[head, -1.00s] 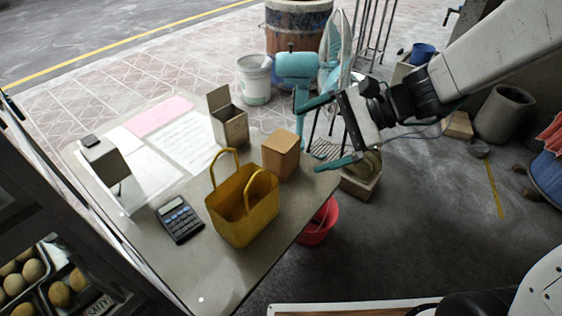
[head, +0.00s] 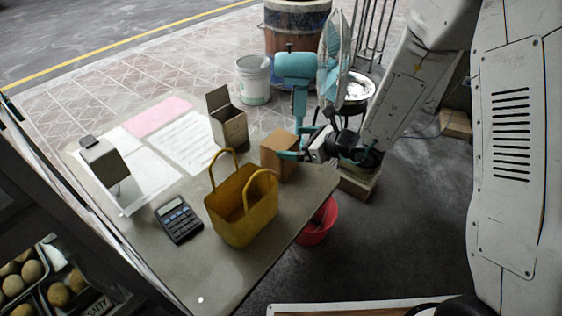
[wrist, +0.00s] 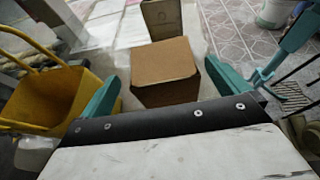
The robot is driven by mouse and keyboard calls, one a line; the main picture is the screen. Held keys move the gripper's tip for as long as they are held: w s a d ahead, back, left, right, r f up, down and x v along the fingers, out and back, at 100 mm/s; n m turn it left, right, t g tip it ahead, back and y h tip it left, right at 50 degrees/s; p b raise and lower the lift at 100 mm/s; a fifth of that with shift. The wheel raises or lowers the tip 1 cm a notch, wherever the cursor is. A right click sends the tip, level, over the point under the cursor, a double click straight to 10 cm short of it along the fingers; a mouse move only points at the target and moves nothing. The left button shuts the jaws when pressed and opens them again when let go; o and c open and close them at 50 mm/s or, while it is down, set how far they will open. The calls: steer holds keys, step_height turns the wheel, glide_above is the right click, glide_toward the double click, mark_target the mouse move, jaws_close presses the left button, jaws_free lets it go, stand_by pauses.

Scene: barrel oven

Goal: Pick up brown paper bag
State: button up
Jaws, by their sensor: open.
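The brown paper bag (head: 277,153) looks like a plain, upright box-shaped block near the table's right edge. In the wrist view the bag (wrist: 165,68) is straight ahead, with its top and near side showing. My gripper (head: 299,144) is open at the bag's right side, one teal finger overlapping the bag in the head view. In the wrist view the fingers of my gripper (wrist: 163,92) are spread to the left and right of the bag. Whether either finger touches it I cannot tell.
A yellow basket (head: 242,215) stands close to the bag's left on the table (head: 215,275). An open carton (head: 229,128) is behind it. A calculator (head: 179,220) and papers lie further left. A teal fan (head: 298,72) stands behind, and a red bucket (head: 318,225) is below the edge.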

mark_target(281, 140)
steer(key=x, duration=0.3)
steer(key=shift+w+a+f, duration=0.15)
steer(key=shift+w+a, duration=0.05)
steer(key=shift+w, duration=0.05)
steer(key=c, duration=0.9)
